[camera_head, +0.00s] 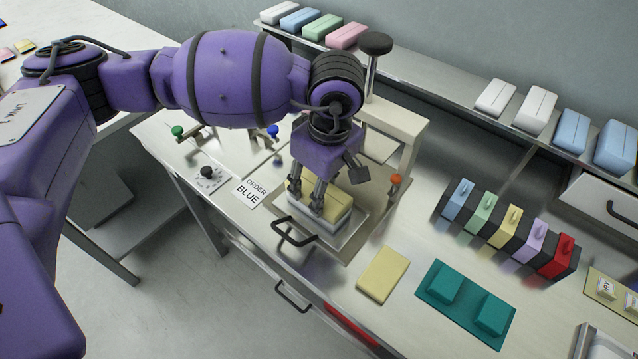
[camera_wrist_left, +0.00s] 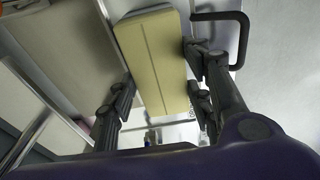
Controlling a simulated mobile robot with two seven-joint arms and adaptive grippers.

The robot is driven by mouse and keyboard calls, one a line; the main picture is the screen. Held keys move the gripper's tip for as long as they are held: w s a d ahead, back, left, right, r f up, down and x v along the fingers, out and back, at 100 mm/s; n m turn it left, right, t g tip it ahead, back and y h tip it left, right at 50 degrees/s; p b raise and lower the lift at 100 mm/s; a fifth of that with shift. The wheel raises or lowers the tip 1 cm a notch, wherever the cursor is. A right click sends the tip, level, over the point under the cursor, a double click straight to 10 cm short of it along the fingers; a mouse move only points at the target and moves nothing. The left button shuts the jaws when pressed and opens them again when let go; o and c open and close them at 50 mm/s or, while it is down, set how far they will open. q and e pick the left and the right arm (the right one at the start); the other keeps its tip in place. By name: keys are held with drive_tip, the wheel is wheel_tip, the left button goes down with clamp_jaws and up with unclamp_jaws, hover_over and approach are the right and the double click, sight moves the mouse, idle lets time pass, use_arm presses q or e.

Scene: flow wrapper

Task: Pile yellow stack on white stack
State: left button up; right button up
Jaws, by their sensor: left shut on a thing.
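The yellow stack (camera_head: 337,203) is a pale yellow block with a seam along its top. It sits over the white stack (camera_head: 332,229), whose pale side shows beneath it on a metal tray (camera_head: 352,236) in the press-like frame. Whether the yellow stack rests fully on the white one I cannot tell. My left gripper (camera_head: 325,190) points down and is shut on the yellow stack, fingers along its sides. In the left wrist view the yellow stack (camera_wrist_left: 155,60) lies between the fingers (camera_wrist_left: 160,82). My right gripper is not in view.
The frame's post and knob (camera_head: 375,45) stand close behind my wrist. A black handle (camera_head: 294,232) is at the tray's front. A yellow pad (camera_head: 383,274) and teal mat (camera_head: 465,305) lie to the right. Coloured blocks (camera_head: 508,228) stand farther right. An order sign (camera_head: 250,192) reads BLUE.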

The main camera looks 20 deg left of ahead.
use_arm(q)
drive_tip(key=shift+f, duration=0.25)
drive_tip(key=o, duration=0.9)
drive_tip(key=shift+o, duration=0.2)
wheel_tip(320, 180, up, 12)
drive_tip(key=d, duration=0.1)
drive_tip(key=shift+s+d, duration=0.2)
drive_tip(key=shift+s, duration=0.05)
